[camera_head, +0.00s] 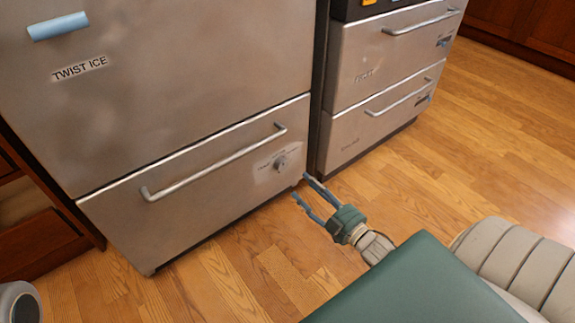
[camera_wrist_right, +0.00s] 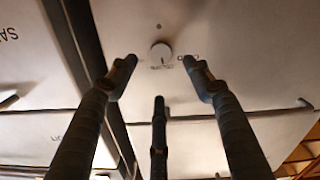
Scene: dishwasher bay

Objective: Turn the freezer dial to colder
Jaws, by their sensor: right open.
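The freezer dial (camera_head: 281,163) is a small round knob on the right side of the steel freezer drawer (camera_head: 215,190), below a small printed label. In the right wrist view the dial (camera_wrist_right: 161,52) is pale, with a dark mark at its lower edge. My right gripper (camera_head: 300,186) is open and empty, with its blue-grey fingers pointing toward the drawer front. In the wrist view the fingers of my right gripper (camera_wrist_right: 158,80) are spread below and to both sides of the dial, apparently apart from it. My left gripper is not in view.
A long bar handle (camera_head: 215,163) crosses the freezer drawer left of the dial. The door above carries a "TWIST ICE" label (camera_head: 80,68). Another steel drawer unit (camera_head: 385,75) stands to the right across a narrow dark gap. Wooden floor (camera_head: 455,150) is clear at right.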

